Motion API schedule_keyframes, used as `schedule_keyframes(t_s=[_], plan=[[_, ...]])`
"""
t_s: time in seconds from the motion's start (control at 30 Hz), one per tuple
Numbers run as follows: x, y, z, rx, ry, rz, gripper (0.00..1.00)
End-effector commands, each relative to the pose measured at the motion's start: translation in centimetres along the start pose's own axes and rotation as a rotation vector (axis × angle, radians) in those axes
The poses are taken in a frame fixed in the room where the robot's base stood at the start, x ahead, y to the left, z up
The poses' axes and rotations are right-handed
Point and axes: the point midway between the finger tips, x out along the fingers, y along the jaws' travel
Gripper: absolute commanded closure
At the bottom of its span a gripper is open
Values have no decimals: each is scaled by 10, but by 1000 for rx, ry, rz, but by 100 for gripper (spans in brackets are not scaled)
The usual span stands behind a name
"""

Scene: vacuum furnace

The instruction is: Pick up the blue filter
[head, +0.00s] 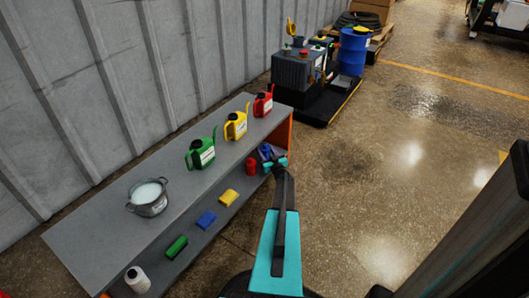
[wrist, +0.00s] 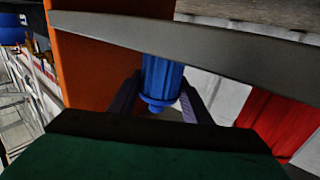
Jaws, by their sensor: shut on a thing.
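The blue filter (wrist: 162,80) is a ribbed blue cylinder in the middle of the wrist view, between the two fingers. My gripper (wrist: 160,98) is shut on it. In the head view, my gripper (head: 274,164) reaches into the lower shelf at its right end, and a part of the blue filter (head: 265,151) shows just beyond it. The filter's upper part is hidden behind the grey shelf edge in the wrist view. I cannot tell whether it still touches the shelf.
A red filter (head: 251,166) stands just left of my gripper. Yellow (head: 228,197), blue (head: 206,220) and green (head: 177,246) items and a white bottle (head: 137,279) are on the lower shelf. The grey top (head: 85,239) lies above; the orange end panel (head: 288,136) is close right. Floor is clear rightward.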

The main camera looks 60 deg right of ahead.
Motion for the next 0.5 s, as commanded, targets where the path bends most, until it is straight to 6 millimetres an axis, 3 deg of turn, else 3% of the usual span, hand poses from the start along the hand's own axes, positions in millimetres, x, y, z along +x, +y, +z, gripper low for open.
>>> schedule_keyframes(t_s=[0.4,0.5], plan=[[-1,0,-41,0,1,1,80],[-18,-7,-39,1,-1,1,80]])
